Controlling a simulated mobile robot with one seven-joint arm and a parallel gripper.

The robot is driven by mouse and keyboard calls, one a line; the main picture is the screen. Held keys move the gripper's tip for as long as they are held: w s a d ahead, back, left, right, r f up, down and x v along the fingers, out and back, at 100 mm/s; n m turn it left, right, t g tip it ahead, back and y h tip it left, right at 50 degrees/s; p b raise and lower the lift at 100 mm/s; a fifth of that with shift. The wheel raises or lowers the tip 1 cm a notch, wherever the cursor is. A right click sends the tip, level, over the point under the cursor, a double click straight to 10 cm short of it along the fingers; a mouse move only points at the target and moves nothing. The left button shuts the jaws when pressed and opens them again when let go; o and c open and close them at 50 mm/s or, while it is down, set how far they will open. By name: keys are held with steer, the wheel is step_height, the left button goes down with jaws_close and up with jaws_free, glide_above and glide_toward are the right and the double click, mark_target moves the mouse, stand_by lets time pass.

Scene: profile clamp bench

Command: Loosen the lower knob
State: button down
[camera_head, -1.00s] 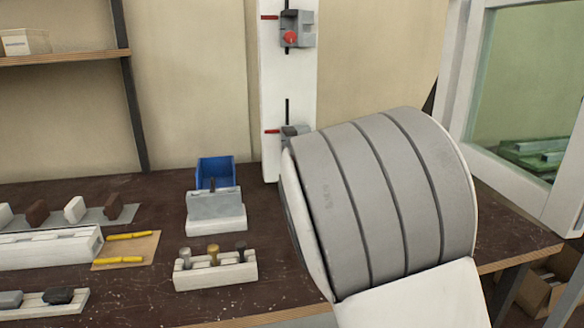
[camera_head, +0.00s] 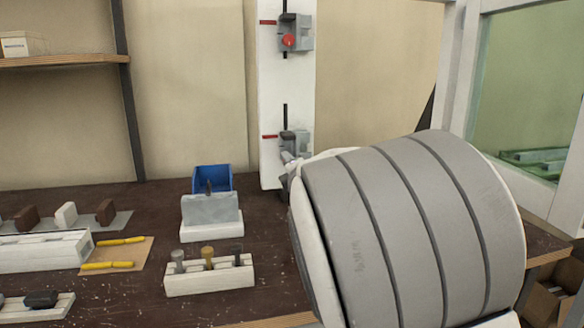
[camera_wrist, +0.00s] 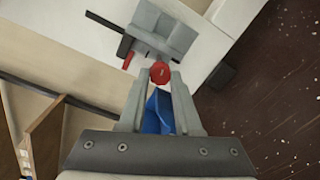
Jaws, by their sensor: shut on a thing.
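The lower clamp (camera_head: 296,143) is a grey block on the white upright post, with a red pointer at its left. It also shows in the wrist view (camera_wrist: 165,35). The lower knob (camera_wrist: 159,72) is red and sits between the fingertips of my gripper (camera_wrist: 157,77), which is shut on it. In the head view my arm hides the lower knob and most of my gripper. The upper clamp (camera_head: 297,33) with its red knob (camera_head: 289,40) is higher on the same post (camera_head: 271,90).
A blue bin (camera_head: 213,179) and a grey-and-white block stand left of the post's foot. A white rack (camera_head: 210,279) with several pegs is in front. Yellow tools lie on a board further left.

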steer(key=shift+d, duration=0.1)
stand_by(0.3)
steer(key=c, duration=0.6)
jaws_free()
steer(key=p+v, duration=0.5)
steer(key=v, duration=1.2)
steer(key=shift+s+p, duration=0.2)
steer(key=shift+p, duration=0.15)
